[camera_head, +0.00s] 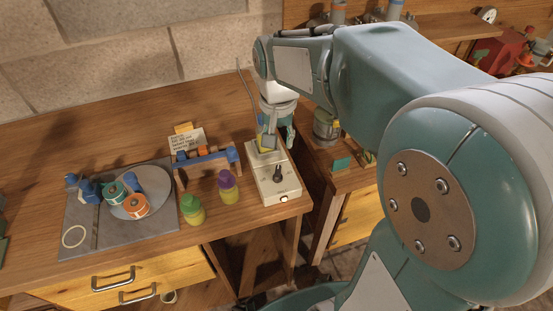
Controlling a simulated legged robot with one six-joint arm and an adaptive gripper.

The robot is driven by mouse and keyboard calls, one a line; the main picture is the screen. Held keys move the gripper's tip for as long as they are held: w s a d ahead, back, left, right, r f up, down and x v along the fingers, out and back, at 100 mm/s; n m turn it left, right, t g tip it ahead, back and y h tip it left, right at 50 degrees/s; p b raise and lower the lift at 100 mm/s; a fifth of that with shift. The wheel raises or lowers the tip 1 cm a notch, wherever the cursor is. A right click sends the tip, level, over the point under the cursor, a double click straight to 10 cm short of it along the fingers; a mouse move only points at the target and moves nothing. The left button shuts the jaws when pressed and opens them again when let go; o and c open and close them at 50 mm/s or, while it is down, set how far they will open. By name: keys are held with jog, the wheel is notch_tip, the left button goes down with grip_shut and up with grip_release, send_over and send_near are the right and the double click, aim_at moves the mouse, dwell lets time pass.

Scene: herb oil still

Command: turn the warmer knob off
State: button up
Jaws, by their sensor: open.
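The warmer (284,189) is a cream box near the front right corner of the wooden table. Its dark knob (278,174) stands up from the top face. A small white button or lamp (284,198) shows on its front edge. My gripper (268,141) points down over the far end of the warmer, behind the knob and apart from it. My gripper is open. A yellow item (266,147) shows at the fingertips; I cannot tell whether it touches them. The knob's exact setting is too small to read.
A purple-capped bottle (227,187) and a green-capped bottle (192,210) stand left of the warmer. A wooden rack (208,160) with a label card is behind them. A grey tray (75,215) holds rolls and a round plate. A gap separates this table from the right one.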

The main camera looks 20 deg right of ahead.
aim_at(277, 170)
jog(key=shift+d+f, duration=0.1)
jog(key=shift+f, duration=0.35)
notch_tip(277, 170, down, 10)
jog(key=shift+f, duration=0.1)
grip_shut()
